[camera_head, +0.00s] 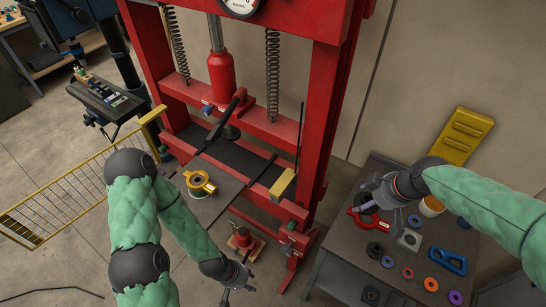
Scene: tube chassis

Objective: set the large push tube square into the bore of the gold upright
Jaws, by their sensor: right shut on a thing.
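The gold upright (200,183) sits on the dark plate of the red press, with a dark bore at its middle and a pale green ring below it. My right gripper (368,204) is over the grey bench at the right, shut on a small grey-violet piece (367,208), partly hidden by the fingers. It looks like a tube, but I cannot tell for sure that it is the large push tube. It is well apart from the gold upright. My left gripper (240,286) hangs low at the bottom centre, fingers spread and empty, clear of the upright.
The red press frame (325,110) and its ram (221,75) stand above the plate. The grey bench (345,260) carries a red clamp-like part (370,223), a blue link (446,261) and several coloured rings. A yellow guard (70,200) stands at the left.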

